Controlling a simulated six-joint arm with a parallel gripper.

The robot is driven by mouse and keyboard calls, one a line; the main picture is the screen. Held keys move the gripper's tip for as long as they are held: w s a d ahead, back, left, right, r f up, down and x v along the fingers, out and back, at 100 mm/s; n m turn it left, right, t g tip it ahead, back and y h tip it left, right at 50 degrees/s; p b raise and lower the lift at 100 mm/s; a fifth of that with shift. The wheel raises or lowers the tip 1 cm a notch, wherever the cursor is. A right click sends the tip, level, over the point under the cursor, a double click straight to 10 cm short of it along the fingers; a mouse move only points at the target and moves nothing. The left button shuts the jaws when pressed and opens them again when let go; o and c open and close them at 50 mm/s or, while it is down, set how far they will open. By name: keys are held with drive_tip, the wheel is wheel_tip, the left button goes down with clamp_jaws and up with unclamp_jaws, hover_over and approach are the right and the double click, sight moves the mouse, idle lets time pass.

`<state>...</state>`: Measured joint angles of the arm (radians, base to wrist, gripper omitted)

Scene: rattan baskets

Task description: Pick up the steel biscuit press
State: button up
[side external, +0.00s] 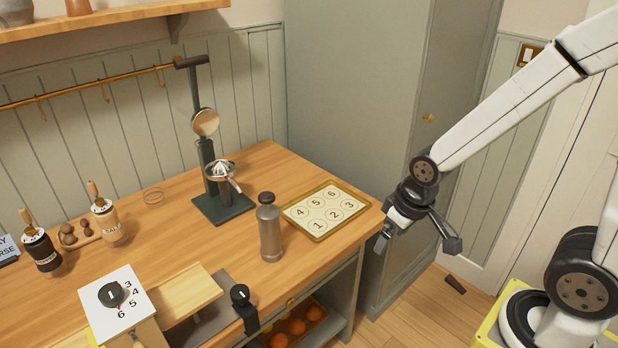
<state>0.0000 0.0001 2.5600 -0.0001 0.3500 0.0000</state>
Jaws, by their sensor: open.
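The steel biscuit press (269,230) appears to be the upright grey metal cylinder with a dark cap near the front edge of the wooden counter. It stands free, and nothing touches its body. My gripper (418,243) is to its right, beyond the counter's right corner and over the floor. The gripper points downward with its two fingers spread apart, open and empty. A clear gap lies between it and the press.
A numbered tray (290,212) lies right of the press. A tall juicer stand (222,207) is behind it. A white dial box (112,318), a wooden board (178,302) and a black-knobbed device (243,306) are front left. A tall cabinet (345,110) stands behind the counter (165,240).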

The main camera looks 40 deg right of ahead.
wheel_tip(320, 180, up, 3)
drive_tip(key=n+y, duration=0.3)
drive_tip(key=n, duration=0.6)
hover_over(267, 195)
drive_tip(key=s+d, duration=0.2)
drive_tip(key=shift+w+a+f+t, duration=0.15)
drive_tip(key=shift+a+f, duration=0.1)
drive_tip(key=shift+f, duration=0.25)
drive_tip(key=shift+w+a+f+t, duration=0.15)
drive_tip(key=shift+a+f, duration=0.1)
drive_tip(key=shift+f, duration=0.25)
drive_tip(key=shift+f, duration=0.1)
drive_tip(key=shift+x, duration=2.5)
drive_tip(key=shift+d, duration=0.1)
clamp_jaws()
